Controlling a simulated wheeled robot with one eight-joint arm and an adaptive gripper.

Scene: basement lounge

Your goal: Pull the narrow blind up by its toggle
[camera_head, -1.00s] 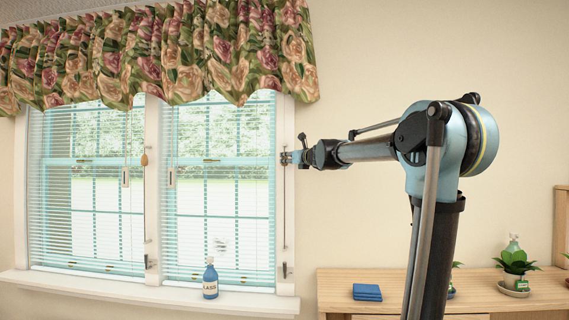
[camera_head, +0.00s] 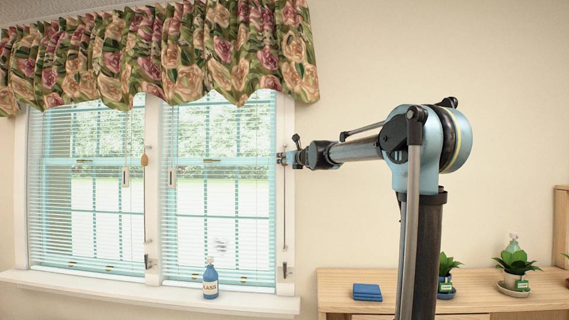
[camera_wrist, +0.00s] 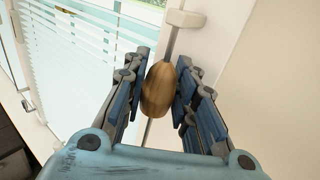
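The narrow blind (camera_head: 222,200) is the right-hand one in the window and hangs lowered with its slats over the panes. Its cord (camera_head: 285,222) runs down the right window frame. In the wrist view, its wooden toggle (camera_wrist: 159,89) hangs between the two fingers of my gripper (camera_wrist: 166,80). The fingers are apart on either side of the toggle, with seemingly narrow gaps; firm contact does not show. In the head view my gripper (camera_head: 288,158) is at the right window frame and hides this toggle.
A wider lowered blind (camera_head: 85,190) with its own wooden toggle (camera_head: 145,159) is on the left. A blue bottle (camera_head: 210,280) stands on the sill (camera_head: 130,290). A floral valance (camera_head: 170,55) hangs above. A wooden sideboard (camera_head: 470,290) with plants is at the right.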

